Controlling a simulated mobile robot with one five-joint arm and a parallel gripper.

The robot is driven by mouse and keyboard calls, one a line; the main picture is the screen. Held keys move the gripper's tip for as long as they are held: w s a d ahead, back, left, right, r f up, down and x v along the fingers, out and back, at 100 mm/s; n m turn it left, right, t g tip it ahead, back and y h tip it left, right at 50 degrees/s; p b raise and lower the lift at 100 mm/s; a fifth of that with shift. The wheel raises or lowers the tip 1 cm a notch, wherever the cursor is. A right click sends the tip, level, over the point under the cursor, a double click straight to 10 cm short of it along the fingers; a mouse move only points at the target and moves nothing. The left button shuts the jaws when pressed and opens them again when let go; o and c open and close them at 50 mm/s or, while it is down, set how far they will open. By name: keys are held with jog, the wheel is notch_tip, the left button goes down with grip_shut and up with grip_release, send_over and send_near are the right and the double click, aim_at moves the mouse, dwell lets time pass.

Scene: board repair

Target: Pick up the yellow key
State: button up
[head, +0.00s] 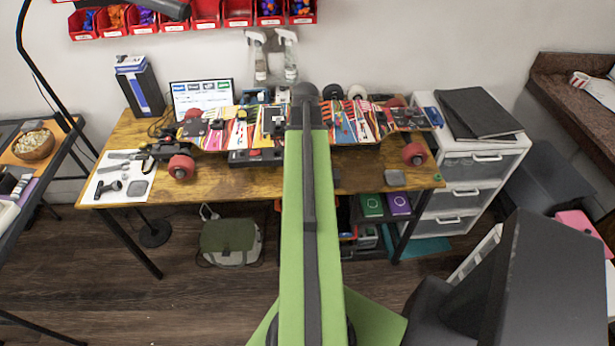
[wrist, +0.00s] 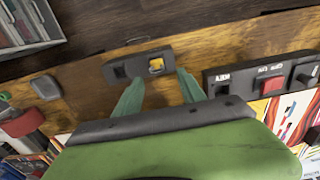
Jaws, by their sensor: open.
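A small yellow piece that looks like the yellow key (wrist: 156,66) sits in the right-hand slot of a dark block (wrist: 138,66) near the table's front edge in the wrist view. The block's other slot looks dark and empty. My gripper (wrist: 161,76) is open, its two green fingers apart. The yellow piece shows between and just beyond the fingertips, with no visible contact.
A control box with a red button (wrist: 271,85) lies close right of the fingers in the wrist view. A grey square pad (wrist: 46,87) lies to the left. In the head view a colourful skateboard (head: 215,131) stretches along the wooden table (head: 225,182).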

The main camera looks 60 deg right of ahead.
jog(key=f+b, duration=0.5)
jog(key=shift+s+a+f, duration=0.1)
jog(key=shift+s+f, duration=0.1)
jog(key=shift+s, duration=0.05)
jog(key=shift+r, duration=0.2)
grip_shut()
